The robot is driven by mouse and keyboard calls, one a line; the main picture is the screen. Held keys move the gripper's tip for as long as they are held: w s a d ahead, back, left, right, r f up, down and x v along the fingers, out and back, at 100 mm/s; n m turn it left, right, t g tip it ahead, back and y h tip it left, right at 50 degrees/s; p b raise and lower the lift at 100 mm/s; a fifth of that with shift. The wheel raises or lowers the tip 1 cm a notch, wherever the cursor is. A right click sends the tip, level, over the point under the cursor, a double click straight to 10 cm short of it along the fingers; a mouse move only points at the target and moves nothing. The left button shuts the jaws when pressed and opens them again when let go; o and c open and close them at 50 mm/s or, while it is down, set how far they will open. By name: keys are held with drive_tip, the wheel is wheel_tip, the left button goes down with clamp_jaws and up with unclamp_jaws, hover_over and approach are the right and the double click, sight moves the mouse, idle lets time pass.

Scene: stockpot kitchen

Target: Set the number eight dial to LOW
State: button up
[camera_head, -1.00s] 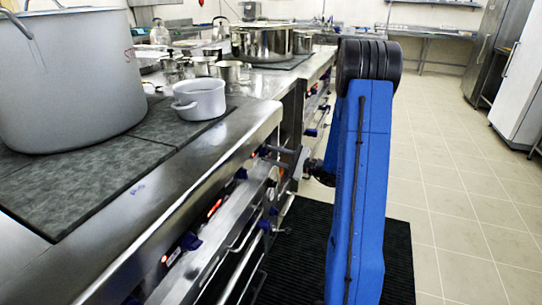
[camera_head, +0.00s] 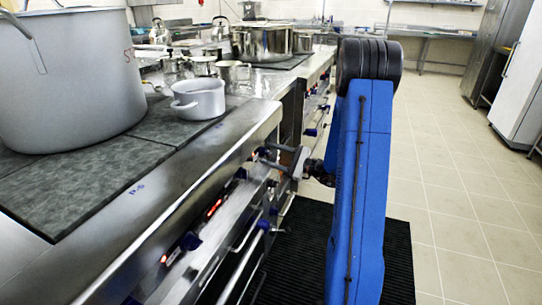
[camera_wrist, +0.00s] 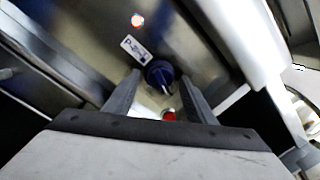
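A dark blue round dial (camera_wrist: 160,74) with a pale pointer mark sits on the metal stove front in the wrist view. A small white label plate (camera_wrist: 135,49) is beside it; its print is too small to read surely. My gripper (camera_wrist: 159,83) is open, with one finger on each side of the dial's near part. I cannot tell whether the fingers touch it. In the head view my gripper (camera_head: 280,158) reaches the stove's front panel, and the dial there is hidden or too small to make out.
A red light (camera_wrist: 168,115) and an orange-lit spot (camera_wrist: 137,20) show on the panel. A large stockpot (camera_head: 70,85) and a small white pot (camera_head: 198,98) stand on the stove top. Horizontal rails (camera_head: 243,262) run along the stove front. Tiled floor (camera_head: 465,215) on the right is clear.

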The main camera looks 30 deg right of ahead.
drive_tip(key=shift+s, duration=0.1)
drive_tip(key=v, duration=1.7)
drive_tip(key=shift+d, duration=0.1)
drive_tip(key=shift+r, duration=0.1)
drive_tip(key=s+a+r+n+g, duration=0.2)
drive_tip(key=s+a+n+g, duration=0.15)
drive_tip(key=a, duration=0.55)
drive_tip(key=s+a+r+n+g, duration=0.1)
drive_tip(key=s+a+n+g, duration=0.1)
drive_tip(key=a+n+g, duration=0.45)
drive_tip(key=s+a+r+n+g, duration=0.1)
drive_tip(key=s+a+r+g, duration=0.15)
drive_tip(key=a, duration=0.75)
drive_tip(key=s+a+n+g+h, duration=0.2)
drive_tip(key=s+a+n+h, duration=0.3)
drive_tip(key=s, duration=0.5)
drive_tip(key=s+d+r+n+t+h, duration=0.1)
drive_tip(key=s+r+n+t+h, duration=0.3)
drive_tip(key=s+n+h, duration=0.1)
drive_tip(key=shift+s+d+n+h, duration=0.35)
drive_tip(key=shift+s+h, duration=0.25)
drive_tip(key=shift+s, duration=0.8)
